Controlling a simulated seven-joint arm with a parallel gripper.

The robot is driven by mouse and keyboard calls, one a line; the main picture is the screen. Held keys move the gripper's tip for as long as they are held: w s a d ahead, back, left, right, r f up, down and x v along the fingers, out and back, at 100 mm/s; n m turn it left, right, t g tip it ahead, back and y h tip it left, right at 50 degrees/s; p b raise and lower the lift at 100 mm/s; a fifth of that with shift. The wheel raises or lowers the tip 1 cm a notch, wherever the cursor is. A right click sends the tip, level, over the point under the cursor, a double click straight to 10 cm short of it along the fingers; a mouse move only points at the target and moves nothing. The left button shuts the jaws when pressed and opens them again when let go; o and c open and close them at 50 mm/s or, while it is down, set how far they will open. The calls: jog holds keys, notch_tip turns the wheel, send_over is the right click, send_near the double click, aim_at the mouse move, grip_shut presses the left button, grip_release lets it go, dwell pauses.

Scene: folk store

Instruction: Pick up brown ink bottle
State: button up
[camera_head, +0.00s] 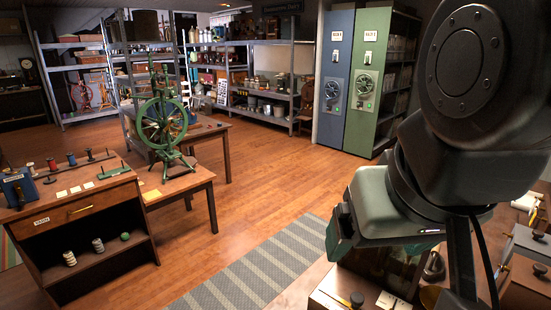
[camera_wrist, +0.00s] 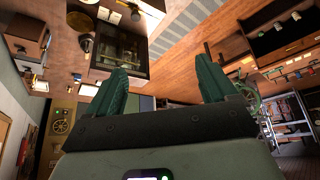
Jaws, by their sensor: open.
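My gripper (camera_wrist: 164,78) is open and empty, with its two dark green fingers spread apart in the wrist view. In the head view its green body hangs at the right over a desk, and its fingertips are hidden there. I cannot make out a brown ink bottle with certainty. A dark, bottle-like thing (camera_head: 434,268) stands on the desk just right of my gripper in the head view, partly behind my arm. My arm hides much of this desk.
A wooden stand (camera_head: 90,199) with spools is at the left, beside a table with a green spinning wheel (camera_head: 161,124). Blue (camera_head: 334,75) and green (camera_head: 368,80) cabinets stand behind. Grey boxes (camera_head: 530,243) sit on the desk at the right.

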jog(key=w+a+f+n+g+h, duration=0.25)
jog(key=w+f+n, duration=0.25)
jog(key=f, duration=0.4)
jog(key=w+a+f+n+g+h, duration=0.2)
jog(key=w+a+f+n+h, duration=0.25)
jog(key=f, duration=0.45)
jog(key=a+f+n+t+h, duration=0.1)
jog(key=a+f+n+t, duration=0.25)
jog(key=f+n, duration=0.65)
jog(key=a+f+n+t+h, duration=0.2)
jog(key=f+n+t, duration=0.4)
jog(key=f, duration=0.6)
jog(key=shift+n+g+y, duration=0.3)
jog(key=shift+n+g, duration=0.2)
jog(key=shift+n, duration=0.15)
jog(key=x, duration=1)
jog(key=shift+d+f, duration=0.25)
jog(key=shift+d, duration=0.05)
jog(key=c, duration=1.1)
jog(key=shift+r, duration=0.1)
jog(key=shift+c, duration=0.2)
